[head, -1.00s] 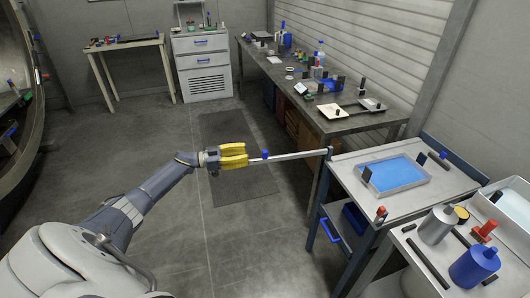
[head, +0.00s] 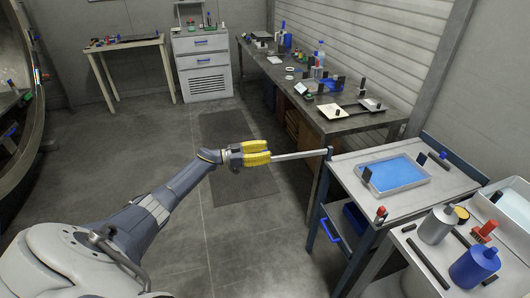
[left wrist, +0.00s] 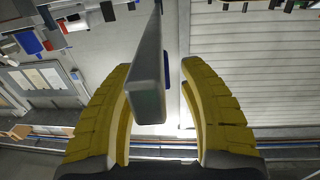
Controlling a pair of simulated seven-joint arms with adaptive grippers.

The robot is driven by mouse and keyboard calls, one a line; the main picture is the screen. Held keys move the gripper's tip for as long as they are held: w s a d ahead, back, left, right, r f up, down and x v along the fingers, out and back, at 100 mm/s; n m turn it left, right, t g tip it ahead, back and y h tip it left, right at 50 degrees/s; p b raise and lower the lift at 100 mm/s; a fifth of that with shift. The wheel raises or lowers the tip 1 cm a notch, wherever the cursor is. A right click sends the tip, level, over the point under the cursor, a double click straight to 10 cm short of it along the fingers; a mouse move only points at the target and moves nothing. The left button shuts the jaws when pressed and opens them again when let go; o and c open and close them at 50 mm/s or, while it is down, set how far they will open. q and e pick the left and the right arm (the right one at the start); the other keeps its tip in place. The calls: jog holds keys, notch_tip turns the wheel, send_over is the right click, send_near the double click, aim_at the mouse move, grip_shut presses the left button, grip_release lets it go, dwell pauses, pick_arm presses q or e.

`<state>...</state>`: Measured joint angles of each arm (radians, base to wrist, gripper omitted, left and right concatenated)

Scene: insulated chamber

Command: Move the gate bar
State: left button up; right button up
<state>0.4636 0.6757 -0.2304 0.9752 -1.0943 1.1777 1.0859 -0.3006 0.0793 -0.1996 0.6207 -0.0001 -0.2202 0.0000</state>
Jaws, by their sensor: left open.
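The gate bar (head: 300,155) is a long grey bar, roughly level, and its right end meets a dark post (head: 329,153) at the corner of the near metal cart. My left gripper (head: 269,152) has yellow fingers and is at the bar's left end. In the left wrist view the bar (left wrist: 148,75) runs between the open fingers, closer to the left one. A blue part (left wrist: 167,72) shows partly behind the bar there; in the head view the fingers hide it. My right gripper is in neither view.
The cart (head: 345,175) holds a blue-filled tray (head: 425,185). A long workbench (head: 345,124) with bottles and small items stands behind. At lower right are a grey canister (head: 437,225) and a blue canister (head: 473,268). The floor left of the cart is clear.

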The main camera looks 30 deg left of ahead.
pick_arm(q)
grip_shut()
jog(key=shift+d, duration=0.1)
dwell(0.5)
